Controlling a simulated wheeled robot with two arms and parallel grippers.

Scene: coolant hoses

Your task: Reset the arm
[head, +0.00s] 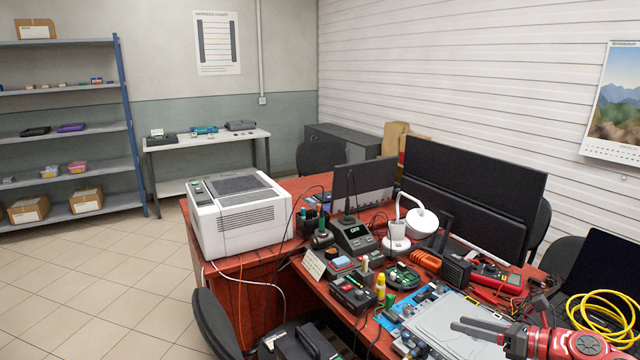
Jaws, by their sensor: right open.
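My right gripper (478,328) shows at the lower right, its dark fingers pointing left and spread apart with nothing between them. Its red wrist and arm come in from the lower right corner. The gripper is over the front edge of a grey flat case or panel (450,316) on the red desk; I cannot tell whether it touches it. My left gripper is not in view.
The red desk (240,269) is crowded with a white printer (238,215), a soldering station (354,236), tools and black monitors (470,205). Yellow coiled hose (600,312) lies near my right arm. A black chair (215,322) stands in front. Tiled floor at left is clear.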

